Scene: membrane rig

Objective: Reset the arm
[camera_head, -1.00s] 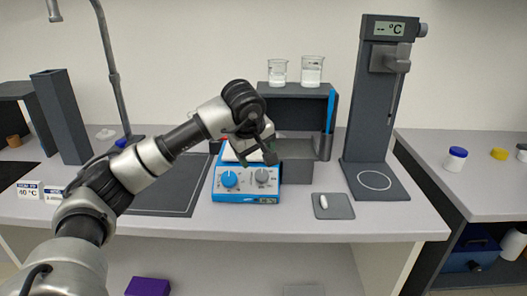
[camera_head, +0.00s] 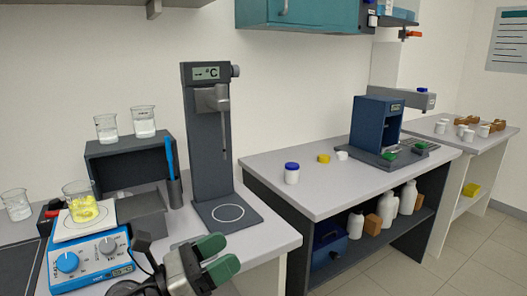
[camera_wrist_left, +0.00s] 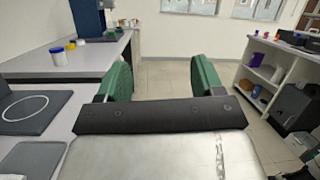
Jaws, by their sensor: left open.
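My left gripper (camera_head: 218,260) shows at the bottom middle of the head view, with two green fingertips apart and nothing between them. It hangs in front of the near bench's front edge, right of the blue hotplate stirrer (camera_head: 88,262). In the left wrist view the open green fingers (camera_wrist_left: 160,82) frame empty floor. A beaker of yellow contents (camera_head: 84,208) stands on the stirrer's white top plate. My right gripper does not show in either view.
A tall thermometer stand (camera_head: 208,140) stands at the back of the near bench. A second bench (camera_head: 330,185) to the right holds a white jar with a blue lid (camera_head: 292,173) and a dark blue device (camera_head: 377,125). Open floor (camera_wrist_left: 172,76) lies ahead of the gripper.

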